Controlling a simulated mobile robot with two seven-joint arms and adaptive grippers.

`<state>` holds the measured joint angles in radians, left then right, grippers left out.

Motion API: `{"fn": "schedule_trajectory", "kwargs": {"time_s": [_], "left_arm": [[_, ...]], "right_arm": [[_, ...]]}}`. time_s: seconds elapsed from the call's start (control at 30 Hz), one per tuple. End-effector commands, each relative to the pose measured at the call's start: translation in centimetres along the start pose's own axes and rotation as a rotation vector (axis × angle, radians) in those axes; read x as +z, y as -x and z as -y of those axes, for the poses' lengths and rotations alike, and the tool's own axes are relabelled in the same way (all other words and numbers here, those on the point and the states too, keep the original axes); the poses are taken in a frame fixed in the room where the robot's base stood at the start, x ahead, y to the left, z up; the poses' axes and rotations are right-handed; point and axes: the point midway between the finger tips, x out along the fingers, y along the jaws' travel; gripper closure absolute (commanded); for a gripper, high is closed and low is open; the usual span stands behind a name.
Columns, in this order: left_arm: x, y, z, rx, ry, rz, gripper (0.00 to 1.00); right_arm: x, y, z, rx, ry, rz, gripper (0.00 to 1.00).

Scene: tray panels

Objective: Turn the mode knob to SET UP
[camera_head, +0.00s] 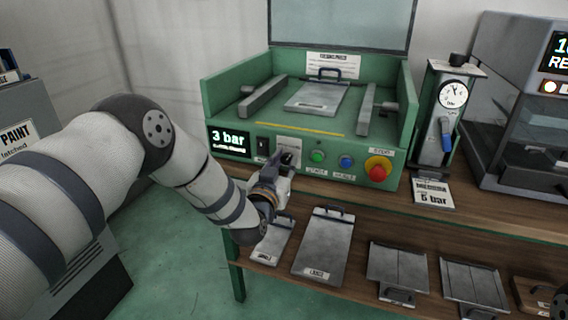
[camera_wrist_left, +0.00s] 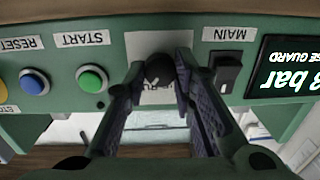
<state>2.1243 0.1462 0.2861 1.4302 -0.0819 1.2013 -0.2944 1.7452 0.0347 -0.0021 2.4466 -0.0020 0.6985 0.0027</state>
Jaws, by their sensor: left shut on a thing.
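The mode knob (camera_wrist_left: 160,68) is a dark round knob on a white label plate (camera_wrist_left: 146,44) on the green press front. In the left wrist view it sits between the two fingers of my left gripper (camera_wrist_left: 160,70), which is shut on it. The fingers cover part of the plate, so its setting words and the knob's pointing direction cannot be read. In the head view my left gripper (camera_head: 287,162) is at the panel below the plate and hides the knob. My right gripper does not show clearly.
Beside the knob are a black MAIN switch (camera_wrist_left: 227,72), a green START button (camera_wrist_left: 92,79) and a blue RESET button (camera_wrist_left: 34,82). A red stop button (camera_head: 378,167) and a display reading 3 bar (camera_head: 230,140) are on the panel. Metal trays (camera_head: 323,245) lie on the shelf below.

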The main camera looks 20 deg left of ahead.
Motion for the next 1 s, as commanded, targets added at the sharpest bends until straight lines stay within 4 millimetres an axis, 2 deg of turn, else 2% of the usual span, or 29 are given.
{"fn": "schedule_trajectory", "kwargs": {"time_s": [0.53, 1.0], "left_arm": [[0.11, 0.04, 0.13, 0.001, 0.506, 0.023, 1.00], [0.25, 0.05, 0.15, 0.004, 0.952, 0.042, 1.00]], "right_arm": [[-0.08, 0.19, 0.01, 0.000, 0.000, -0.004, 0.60], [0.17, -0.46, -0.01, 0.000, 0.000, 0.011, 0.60]]}}
